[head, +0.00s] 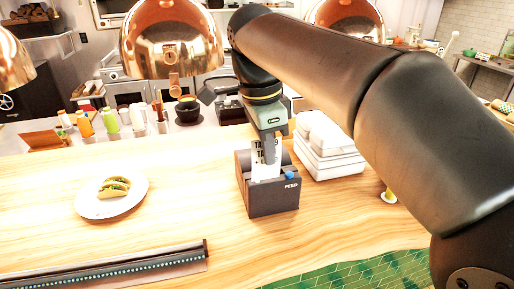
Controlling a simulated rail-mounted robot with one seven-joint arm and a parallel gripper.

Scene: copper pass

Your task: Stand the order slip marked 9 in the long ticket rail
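A white order slip (262,172) stands up out of the dark ticket printer (272,200) marked FEED, near the middle of the head view. Printed text shows at its top, but part is hidden behind my gripper and I cannot read a number. My gripper (271,150) points down at the slip's upper part, overlapping it in the picture. I cannot tell whether its fingers are closed on the slip. The long ticket rail (130,268) is a dark bar with a slot along it, lying on the counter at the lower left.
A plate (90,205) with tacos sits on the wooden counter at the left. White stacked boxes (328,150) stand right of the printer. Copper lamps (172,40) hang above. Bottles (85,124) line the back. The counter between printer and rail is clear.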

